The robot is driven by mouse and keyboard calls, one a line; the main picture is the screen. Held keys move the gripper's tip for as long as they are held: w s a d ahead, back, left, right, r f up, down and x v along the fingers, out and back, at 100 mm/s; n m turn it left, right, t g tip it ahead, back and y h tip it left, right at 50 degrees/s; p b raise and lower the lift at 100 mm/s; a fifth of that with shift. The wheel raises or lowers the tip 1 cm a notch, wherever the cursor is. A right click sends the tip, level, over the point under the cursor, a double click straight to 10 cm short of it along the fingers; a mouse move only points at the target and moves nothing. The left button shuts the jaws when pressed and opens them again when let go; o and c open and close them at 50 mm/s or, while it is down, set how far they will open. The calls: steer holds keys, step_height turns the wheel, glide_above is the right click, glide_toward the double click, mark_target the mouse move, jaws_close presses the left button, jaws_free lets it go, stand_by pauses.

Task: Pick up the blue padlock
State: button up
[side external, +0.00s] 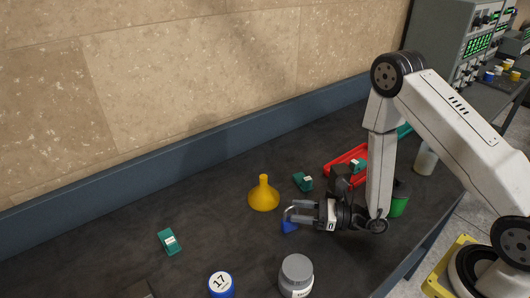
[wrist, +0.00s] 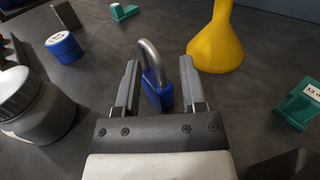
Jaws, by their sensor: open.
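The blue padlock (wrist: 158,97) has a grey metal shackle and stands on the dark bench. My gripper is low, level with the bench, and open. I cannot tell whether a finger touches the padlock.
A yellow funnel (side external: 263,196) stands just behind the padlock. A grey-lidded jar (side external: 296,275) and a blue container marked 17 (side external: 221,285) stand in front. Green blocks (side external: 169,241) lie around. A red tray (side external: 345,163) and green cup (side external: 399,205) are near my arm. Bench at left is mostly clear.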

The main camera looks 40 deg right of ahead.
jaws_close()
steer(key=shift+r, duration=0.15)
step_height(320, 180, up, 10)
stand_by(1.2)
stand_by(0.5)
